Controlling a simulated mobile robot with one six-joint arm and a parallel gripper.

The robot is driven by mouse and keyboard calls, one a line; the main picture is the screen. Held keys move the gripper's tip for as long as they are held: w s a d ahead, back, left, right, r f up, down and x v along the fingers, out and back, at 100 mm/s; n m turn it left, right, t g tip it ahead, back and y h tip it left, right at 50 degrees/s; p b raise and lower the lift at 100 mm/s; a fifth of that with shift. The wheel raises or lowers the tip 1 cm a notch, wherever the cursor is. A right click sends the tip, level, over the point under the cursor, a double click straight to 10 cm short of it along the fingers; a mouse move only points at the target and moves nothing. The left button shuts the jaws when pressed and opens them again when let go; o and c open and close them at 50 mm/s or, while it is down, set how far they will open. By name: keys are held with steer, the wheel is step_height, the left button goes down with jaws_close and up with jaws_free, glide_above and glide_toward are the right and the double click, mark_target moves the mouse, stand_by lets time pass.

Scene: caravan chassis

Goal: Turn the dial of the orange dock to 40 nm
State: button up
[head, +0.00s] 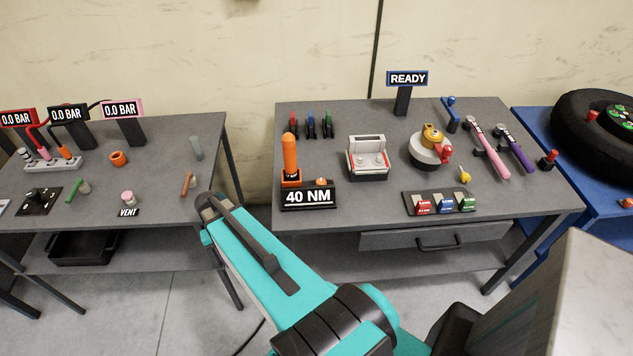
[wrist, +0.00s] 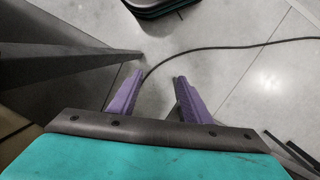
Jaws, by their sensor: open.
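The orange dock (head: 291,179) stands at the front left of the middle bench. An orange tool handle stands upright in it (head: 290,153). Its black display (head: 308,198) reads 40 NM. A small orange dial (head: 321,183) sits just behind the display, right of the handle. In the wrist view my gripper (wrist: 156,92) shows two purple fingers spread apart with nothing between them, above the grey floor. In the head view my arm reaches up from below, and its fingers cannot be made out. The dock is not in the wrist view.
The bench (head: 345,205) also bears a white device (head: 367,157), a round yellow-topped fixture (head: 430,150), pink (head: 490,153) and purple (head: 514,148) wrenches and a READY sign (head: 407,79). A left table (head: 100,185) holds gauges. A gap separates the two tables.

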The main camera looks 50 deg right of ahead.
steer(key=s+a+f+n+g+b, duration=0.1)
steer(key=s+a+f+n+b, duration=0.1)
steer(key=s+a+f, duration=0.5)
steer(key=s+a+f+n+g+b, duration=0.2)
steer(key=s+a+f+n, duration=0.2)
steer(key=s+a+f, duration=0.4)
steer(key=s+f, duration=0.2)
steer(key=s, duration=0.4)
steer(key=shift+s+f+g, duration=0.3)
steer(key=shift+s+f, duration=0.05)
